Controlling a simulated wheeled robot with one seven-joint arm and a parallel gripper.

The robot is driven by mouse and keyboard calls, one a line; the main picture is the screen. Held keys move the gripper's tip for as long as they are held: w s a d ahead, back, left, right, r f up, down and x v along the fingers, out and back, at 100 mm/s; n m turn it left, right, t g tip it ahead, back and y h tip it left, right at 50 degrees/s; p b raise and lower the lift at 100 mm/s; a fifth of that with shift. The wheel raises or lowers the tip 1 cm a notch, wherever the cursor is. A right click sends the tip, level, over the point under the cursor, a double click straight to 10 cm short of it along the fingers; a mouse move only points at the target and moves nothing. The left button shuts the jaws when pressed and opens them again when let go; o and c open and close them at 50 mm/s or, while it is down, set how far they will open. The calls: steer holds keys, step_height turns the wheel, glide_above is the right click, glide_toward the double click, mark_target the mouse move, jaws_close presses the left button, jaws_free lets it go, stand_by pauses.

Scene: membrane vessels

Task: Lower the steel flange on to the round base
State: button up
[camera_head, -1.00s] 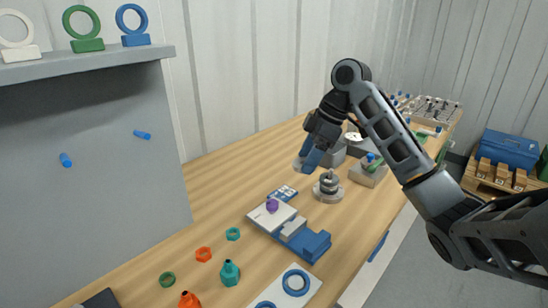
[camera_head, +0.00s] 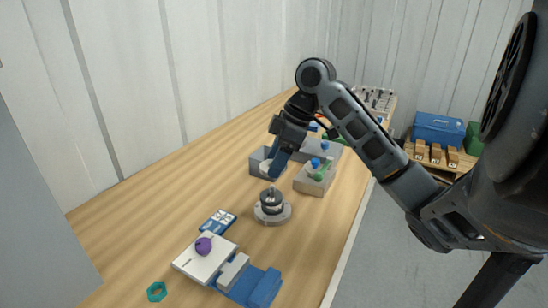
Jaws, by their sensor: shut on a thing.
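The round base (camera_head: 284,216) is a light grey disc on the wooden bench in the middle of the view. A dark, stepped round stack with a thin upright pin stands on it. My gripper (camera_head: 274,171) points down with blue fingers, just above and behind the stack in the picture. It is shut on a pale grey disc, which I take for the steel flange (camera_head: 265,168). The flange shows at the left of the fingertips; the fingers hide part of it. It looks apart from the stack, but I cannot tell the exact height or alignment.
Grey bins (camera_head: 257,157) stand behind the gripper, and a grey block with a green item (camera_head: 316,180) is to the right. In front are a blue card (camera_head: 217,221), a white plate (camera_head: 190,262) with a purple knob, and a blue fixture (camera_head: 262,288). Bench left is clear.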

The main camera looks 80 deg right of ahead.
mark_target(276, 195)
steer(key=shift+f+b, duration=2.9)
steer(key=shift+f, duration=0.75)
steer(key=o, duration=1.3)
steer(key=a+v, duration=0.1)
steer(key=v, duration=0.6)
steer(key=shift+d+r, duration=0.45)
steer(key=shift+d, duration=0.05)
steer(key=shift+s+p, duration=0.15)
steer(key=shift+p, duration=0.2)
